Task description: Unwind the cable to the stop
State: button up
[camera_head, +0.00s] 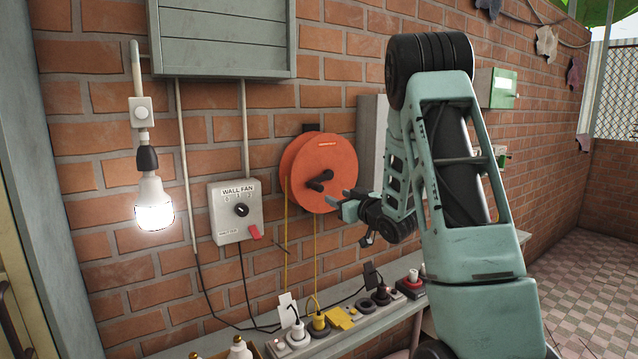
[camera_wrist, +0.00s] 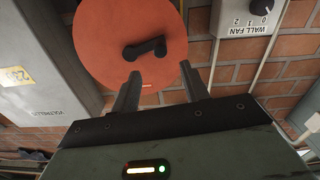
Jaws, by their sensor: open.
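An orange cable reel (camera_head: 326,170) is mounted on the brick wall, with a black crank handle (camera_head: 320,182) on its face. A yellow cable (camera_head: 286,225) hangs down from the reel toward the shelf. In the wrist view the reel (camera_wrist: 110,40) fills the upper middle and its crank (camera_wrist: 145,49) lies roughly sideways. My gripper (camera_head: 345,202) is open and empty, just right of and below the crank. In the wrist view my gripper's two fingers (camera_wrist: 160,85) point toward the crank, apart from it. A stop is not clearly seen.
A wall fan switch box (camera_head: 235,212) is left of the reel, with a lit bulb (camera_head: 154,208) further left. A grey box (camera_head: 371,140) stands right of the reel. Below, a shelf (camera_head: 350,332) carries several plugs and sockets.

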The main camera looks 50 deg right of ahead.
aim_at(321, 190)
jog(key=p+x, duration=0.4)
jog(key=x, duration=0.7)
jog(key=shift+w, duration=0.1)
jog(key=shift+c, duration=0.4)
grip_shut()
